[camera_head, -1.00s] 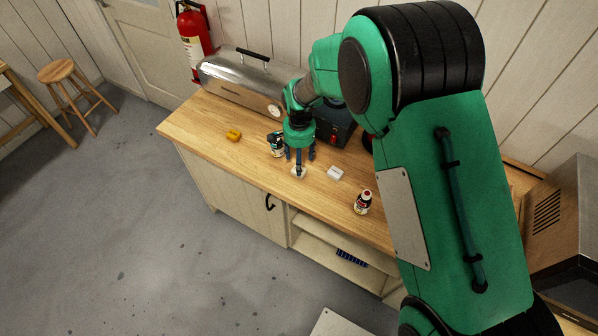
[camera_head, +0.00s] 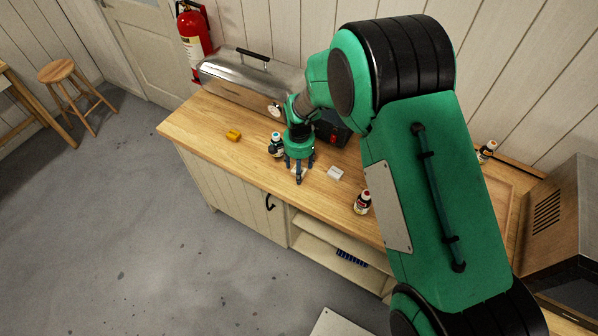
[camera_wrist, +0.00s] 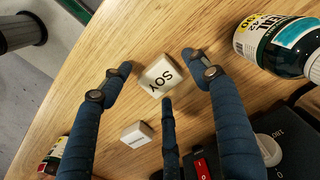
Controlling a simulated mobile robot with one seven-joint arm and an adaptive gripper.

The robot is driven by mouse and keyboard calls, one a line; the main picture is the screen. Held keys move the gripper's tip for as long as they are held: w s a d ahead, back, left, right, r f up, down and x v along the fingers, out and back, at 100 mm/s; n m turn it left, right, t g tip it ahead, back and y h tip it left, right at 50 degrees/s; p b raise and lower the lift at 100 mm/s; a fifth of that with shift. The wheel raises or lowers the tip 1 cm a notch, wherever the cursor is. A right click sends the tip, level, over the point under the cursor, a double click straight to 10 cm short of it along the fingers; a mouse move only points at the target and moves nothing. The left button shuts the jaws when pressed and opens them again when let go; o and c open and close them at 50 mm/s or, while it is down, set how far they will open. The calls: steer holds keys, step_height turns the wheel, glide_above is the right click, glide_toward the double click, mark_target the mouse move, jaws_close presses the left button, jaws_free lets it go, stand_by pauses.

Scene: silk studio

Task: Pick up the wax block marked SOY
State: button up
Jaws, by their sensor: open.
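The wax block marked SOY (camera_wrist: 160,76) is a small cream block lying on the wooden worktop, its black lettering readable in the wrist view. My gripper (camera_wrist: 160,80) is open above it, with blue padded fingers around the block, two at its sides and one at its near edge. I cannot tell whether any finger touches it. In the head view my gripper (camera_head: 299,172) is low over the worktop near its front edge, and the block is mostly hidden beneath the fingers.
A second pale block (camera_head: 335,173) lies to the right. A bottle (camera_head: 276,145) stands close on the left, another bottle (camera_head: 362,202) farther right. A yellow block (camera_head: 233,135) lies left. A dark box with a red switch (camera_head: 333,134) and a metal case (camera_head: 240,80) stand behind.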

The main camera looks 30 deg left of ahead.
steer(key=shift+c, duration=0.2)
steer(key=c, duration=1.2)
steer(key=shift+r, duration=0.1)
steer(key=shift+r, duration=0.8)
steer(key=shift+s+d+r, duration=0.1)
steer(key=shift+d+r, duration=0.05)
steer(key=shift+r, duration=0.8)
steer(key=s+d, duration=0.3)
steer(key=s+d+r, duration=0.1)
steer(key=s+d, duration=0.7)
steer(key=shift+r, duration=0.2)
